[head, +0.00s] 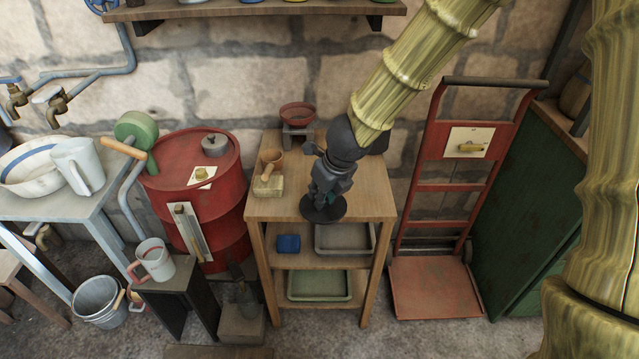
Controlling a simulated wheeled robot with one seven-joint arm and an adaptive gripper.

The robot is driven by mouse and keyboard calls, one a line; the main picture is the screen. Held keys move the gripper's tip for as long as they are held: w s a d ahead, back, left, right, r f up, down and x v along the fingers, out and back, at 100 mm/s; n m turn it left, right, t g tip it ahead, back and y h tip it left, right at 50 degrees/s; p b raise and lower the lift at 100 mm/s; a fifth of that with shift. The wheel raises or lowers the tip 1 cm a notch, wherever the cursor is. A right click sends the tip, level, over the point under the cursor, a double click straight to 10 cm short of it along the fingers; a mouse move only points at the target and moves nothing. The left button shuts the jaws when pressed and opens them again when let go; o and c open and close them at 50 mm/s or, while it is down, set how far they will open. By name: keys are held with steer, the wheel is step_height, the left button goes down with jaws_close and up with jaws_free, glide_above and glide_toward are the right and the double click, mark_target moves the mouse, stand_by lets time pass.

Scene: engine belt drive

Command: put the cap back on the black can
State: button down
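My gripper (324,196) points down over the right part of the wooden stand's top (375,195). A flat black round piece (315,212) shows right below its fingertips, near the front edge of the top. I cannot tell whether this is the cap, the can or a base, nor whether the fingers hold it. No black can shows clearly. A dark shape (378,141) sticks out behind my wrist at the back of the top and is mostly hidden. The fingers are dark and small here, so their opening cannot be made out.
A red drum (190,185) stands left, a red hand truck (436,188) right. The top's right end is clear.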

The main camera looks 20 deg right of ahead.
steer(key=shift+w+r, duration=0.1)
steer(key=shift+w, duration=0.25)
steer(key=w+p, duration=0.2)
steer(key=w, duration=0.3)
steer(key=w+f+p, duration=0.1)
steer(key=w+p, duration=0.1)
steer(key=w, duration=0.3)
steer(key=w+p, duration=0.2)
steer(key=w, duration=0.3)
steer(key=shift+d+f, duration=0.3)
steer(key=shift+d, duration=0.1)
steer(key=shift+w+f+p, duration=0.1)
steer(key=shift+f+p, duration=0.2)
steer(key=shift+f, duration=1.45)
steer(key=shift+f, duration=0.15)
steer(key=c, duration=1.3)
jaws_free()
